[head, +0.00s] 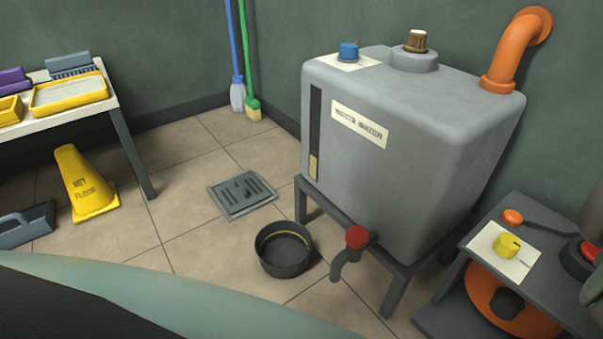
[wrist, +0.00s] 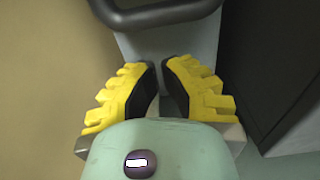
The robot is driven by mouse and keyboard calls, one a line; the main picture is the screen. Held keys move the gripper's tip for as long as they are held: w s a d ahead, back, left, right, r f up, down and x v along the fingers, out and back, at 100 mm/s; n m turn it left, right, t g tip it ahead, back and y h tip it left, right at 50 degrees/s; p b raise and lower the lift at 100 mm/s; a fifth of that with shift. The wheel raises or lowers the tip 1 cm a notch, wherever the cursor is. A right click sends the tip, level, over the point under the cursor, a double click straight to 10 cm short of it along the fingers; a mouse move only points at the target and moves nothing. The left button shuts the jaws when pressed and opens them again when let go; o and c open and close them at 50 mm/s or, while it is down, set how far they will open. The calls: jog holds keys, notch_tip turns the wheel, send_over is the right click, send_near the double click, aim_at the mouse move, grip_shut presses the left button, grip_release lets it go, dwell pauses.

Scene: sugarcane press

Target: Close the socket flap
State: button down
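I cannot make out the socket or its flap in either view. My gripper (wrist: 162,68) shows in the wrist view, with two yellow ribbed fingers and black inner pads. A narrow gap shows between the pads, and nothing is held in it. The fingertips point at a pale grey surface (wrist: 180,42). A dark curved bar (wrist: 155,15) crosses just beyond them; I cannot tell whether they touch anything. I cannot identify my gripper in the head view.
A low stand (head: 455,318) bears controls at right. A yellow cone (head: 84,185) stands left. Open tiled floor shows between.

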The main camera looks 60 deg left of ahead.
jog(key=shift+s+a+r+p, duration=0.2)
jog(key=shift+s+p, duration=0.2)
jog(key=shift+p, duration=0.25)
jog(key=shift+s+a+r+p, duration=0.1)
jog(key=shift+s+r+p, duration=0.1)
jog(key=shift+s+p, duration=0.3)
jog(key=shift+s+d+p, duration=0.15)
jog(key=shift+s+p, duration=0.2)
jog(key=shift+p, duration=0.25)
jog(key=shift+s+p, duration=0.1)
jog(key=shift+p, duration=0.2)
jog(key=shift+s+r+p, duration=0.1)
jog(key=shift+s+p, duration=0.05)
jog(key=shift+p, duration=0.3)
jog(key=shift+s+d+r+t+p, duration=0.2)
jog(key=shift+r+t+p, duration=0.15)
jog(key=shift+t+p, duration=0.6)
